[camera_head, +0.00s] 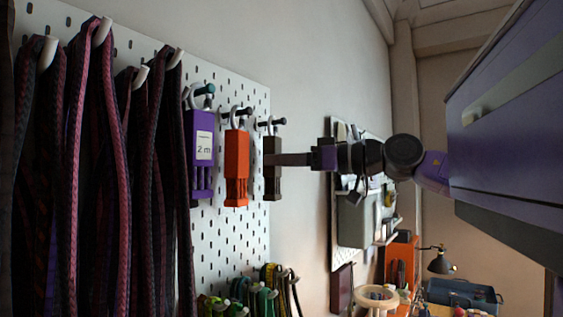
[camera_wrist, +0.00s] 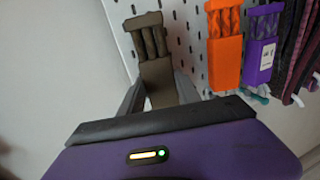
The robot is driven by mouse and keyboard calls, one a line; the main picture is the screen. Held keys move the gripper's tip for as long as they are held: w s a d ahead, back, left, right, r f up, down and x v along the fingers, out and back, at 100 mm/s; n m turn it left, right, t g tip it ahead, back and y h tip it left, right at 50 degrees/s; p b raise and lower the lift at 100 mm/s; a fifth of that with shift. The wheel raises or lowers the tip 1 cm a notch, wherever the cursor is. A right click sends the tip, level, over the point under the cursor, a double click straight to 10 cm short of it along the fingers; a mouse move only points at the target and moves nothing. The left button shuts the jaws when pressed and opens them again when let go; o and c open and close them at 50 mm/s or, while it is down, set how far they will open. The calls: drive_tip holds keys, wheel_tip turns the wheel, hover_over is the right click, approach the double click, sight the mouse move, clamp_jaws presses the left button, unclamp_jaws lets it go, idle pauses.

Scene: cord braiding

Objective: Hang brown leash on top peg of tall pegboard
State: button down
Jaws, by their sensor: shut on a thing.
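The brown leash (camera_head: 272,174) is a dark brown block with strands at its lower end. It hangs upright at the right edge of the white pegboard (camera_head: 232,232), right of the orange leash (camera_head: 236,160). A pale hook at its top meets a dark peg (camera_head: 280,121); I cannot tell whether it is around or beside the peg. My gripper (camera_head: 286,159) reaches in from the right and is shut on the brown leash. In the wrist view the brown leash (camera_wrist: 150,45) sits between my fingers (camera_wrist: 158,92); its hook is hidden there.
A purple leash (camera_head: 201,150) marked "2 m" hangs left of the orange one. Braided maroon cords (camera_head: 75,150) crowd the left side. Green and yellow cords (camera_head: 245,298) hang below. The plain wall right of the board is bare near the leash.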

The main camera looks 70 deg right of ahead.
drive_tip(key=c, duration=0.8)
unclamp_jaws()
drive_tip(key=shift+o, duration=0.2)
drive_tip(key=s+b, duration=0.2)
drive_tip(key=s, duration=0.5)
drive_tip(key=shift+s+b, duration=0.4)
drive_tip(key=shift+d, duration=0.1)
